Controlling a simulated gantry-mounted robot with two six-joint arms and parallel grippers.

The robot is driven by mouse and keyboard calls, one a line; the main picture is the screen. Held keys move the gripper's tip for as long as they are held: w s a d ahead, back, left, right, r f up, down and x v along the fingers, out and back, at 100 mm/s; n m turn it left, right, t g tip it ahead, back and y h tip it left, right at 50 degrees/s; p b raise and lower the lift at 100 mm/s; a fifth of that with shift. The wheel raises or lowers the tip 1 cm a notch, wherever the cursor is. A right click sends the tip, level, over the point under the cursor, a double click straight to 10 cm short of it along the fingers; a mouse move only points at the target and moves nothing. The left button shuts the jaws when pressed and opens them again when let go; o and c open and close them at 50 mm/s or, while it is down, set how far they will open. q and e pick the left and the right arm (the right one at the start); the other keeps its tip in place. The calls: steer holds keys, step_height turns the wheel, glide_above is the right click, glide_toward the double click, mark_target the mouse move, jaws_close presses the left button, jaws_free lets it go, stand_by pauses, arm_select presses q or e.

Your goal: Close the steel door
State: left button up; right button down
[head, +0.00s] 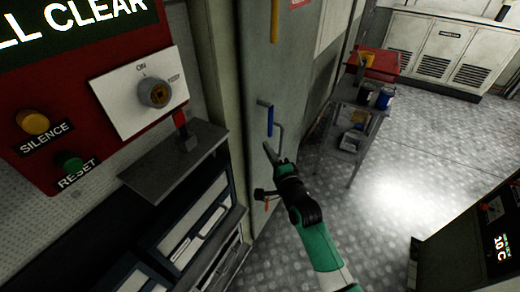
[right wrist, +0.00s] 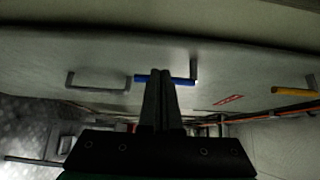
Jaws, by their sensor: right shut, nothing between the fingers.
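The steel door (head: 287,70) is a tall pale grey panel in the middle of the head view. It also fills the upper part of the right wrist view (right wrist: 100,52). A handle with a blue grip (head: 270,121) is on its face; the blue grip shows in the right wrist view (right wrist: 150,79) too. My right gripper (head: 268,149) is shut and empty, its fingertips just below the blue grip in the head view. In the right wrist view its fingers (right wrist: 158,92) overlap the blue grip; I cannot tell whether they touch. My left gripper is not in view.
A yellow bar (head: 275,20) is higher on the door. A red panel with a white switch plate (head: 112,101) and a grey shelf (head: 165,170) stand left. A small metal table (head: 357,98) with containers stands behind the door. The metal floor (head: 385,180) is clear at centre right.

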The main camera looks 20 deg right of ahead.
arm_select(q)
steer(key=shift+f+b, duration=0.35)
steer(key=shift+b, duration=0.55)
arm_select(e)
steer(key=a, duration=0.1)
steer(key=s+a, duration=0.1)
steer(key=a, duration=0.1)
steer(key=s+a, duration=0.1)
steer(key=shift+a+f, duration=0.1)
steer(key=shift+a, duration=0.3)
